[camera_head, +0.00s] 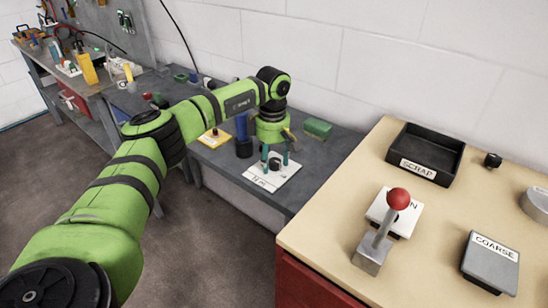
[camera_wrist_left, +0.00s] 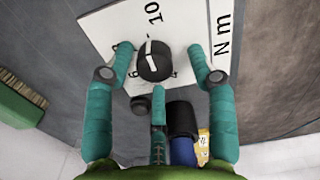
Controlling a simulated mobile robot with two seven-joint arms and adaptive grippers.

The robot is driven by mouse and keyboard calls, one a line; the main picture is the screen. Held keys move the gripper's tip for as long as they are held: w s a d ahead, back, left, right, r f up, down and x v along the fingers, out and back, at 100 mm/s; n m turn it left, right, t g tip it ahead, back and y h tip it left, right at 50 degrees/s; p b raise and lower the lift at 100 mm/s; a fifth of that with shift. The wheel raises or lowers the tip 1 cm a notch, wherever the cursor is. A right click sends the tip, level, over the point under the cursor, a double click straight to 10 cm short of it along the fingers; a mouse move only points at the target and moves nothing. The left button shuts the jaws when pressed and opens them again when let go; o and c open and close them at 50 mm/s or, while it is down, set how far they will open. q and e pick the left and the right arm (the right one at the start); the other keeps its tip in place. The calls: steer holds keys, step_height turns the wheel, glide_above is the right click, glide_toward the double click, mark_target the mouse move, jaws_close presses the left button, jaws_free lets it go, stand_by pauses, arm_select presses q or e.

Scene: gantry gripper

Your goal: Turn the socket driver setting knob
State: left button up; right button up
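The setting knob (camera_wrist_left: 155,66) is black and round with a white pointer line, on a white dial plate (camera_wrist_left: 100,30) marked "10", "6" and "N m". In the head view the plate (camera_head: 259,183) lies on the grey bench, and the knob (camera_head: 275,164) is partly hidden by my fingers. My left gripper (camera_wrist_left: 161,60) has teal fingers spread open, with one fingertip on each side of the knob and a third below it. Gaps show between the side fingertips and the knob. It also shows above the plate in the head view (camera_head: 275,159). My right gripper is in neither view.
A blue and black tool (camera_head: 242,137) stands beside the gripper. A yellow plate (camera_head: 214,139) and a green brush (camera_head: 318,128) lie nearby. The wooden table at right carries a scrap tray (camera_head: 406,164), a red-knobbed lever (camera_head: 383,229) and a "COARSE" block (camera_head: 490,264).

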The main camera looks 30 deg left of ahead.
mark_target(273, 160)
arm_select(q)
steer(key=shift+d, duration=0.1)
steer(key=shift+w+r, duration=0.1)
steer(key=shift+r, duration=0.1)
step_height(273, 160, up, 12)
steer(key=shift+f, duration=0.15)
stand_by(0.6)
